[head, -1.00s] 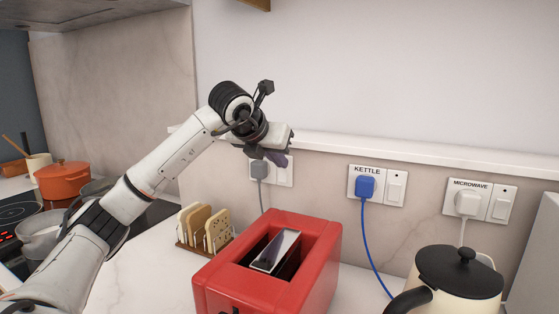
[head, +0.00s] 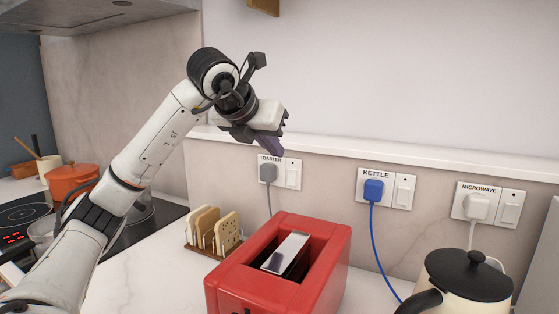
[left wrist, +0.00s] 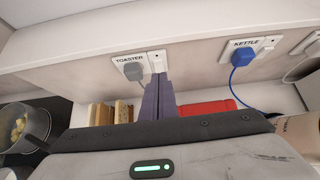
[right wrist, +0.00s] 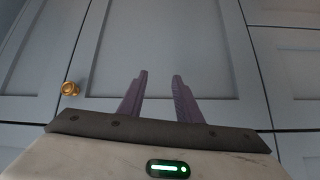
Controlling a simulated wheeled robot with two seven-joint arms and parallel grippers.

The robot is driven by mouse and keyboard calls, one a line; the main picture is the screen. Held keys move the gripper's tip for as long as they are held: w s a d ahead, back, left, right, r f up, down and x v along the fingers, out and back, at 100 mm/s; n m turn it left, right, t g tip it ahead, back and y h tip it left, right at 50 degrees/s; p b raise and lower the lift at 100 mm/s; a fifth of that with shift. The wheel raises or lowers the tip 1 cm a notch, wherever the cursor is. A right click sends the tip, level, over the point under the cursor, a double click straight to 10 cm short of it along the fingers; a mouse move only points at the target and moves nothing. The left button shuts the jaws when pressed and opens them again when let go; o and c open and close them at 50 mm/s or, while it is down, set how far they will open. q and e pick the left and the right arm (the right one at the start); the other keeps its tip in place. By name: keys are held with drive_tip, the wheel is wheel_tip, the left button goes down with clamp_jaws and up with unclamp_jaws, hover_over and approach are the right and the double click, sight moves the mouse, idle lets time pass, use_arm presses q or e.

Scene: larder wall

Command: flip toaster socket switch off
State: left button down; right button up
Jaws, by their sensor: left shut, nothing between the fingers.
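The toaster socket (head: 267,172) is a white double plate labelled TOASTER on the backsplash, with a grey plug in its left half. Its white switch (head: 293,174) is the right half and shows clear in the head view. In the left wrist view the plug (left wrist: 133,70) shows left of my fingers, and the upper part of the switch (left wrist: 155,59) shows just beyond the fingertips. My left gripper (head: 276,152) is shut and empty, just above the socket plate in the head view; I cannot tell if it touches. My right gripper (right wrist: 159,75) is open and empty before blue-grey cupboard doors.
A red toaster (head: 312,258) stands on the counter below the socket, with a toast rack (head: 212,231) to its left. The kettle socket (head: 385,188) and microwave socket (head: 490,205) are to the right. A kettle (head: 465,275) stands front right. A ledge (head: 400,165) runs above the sockets.

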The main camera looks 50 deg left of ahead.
use_arm(q)
drive_tip(key=v, duration=0.4)
drive_tip(key=shift+w+a+r, duration=0.1)
drive_tip(key=shift+w+r, duration=0.15)
drive_tip(key=shift+r, duration=0.15)
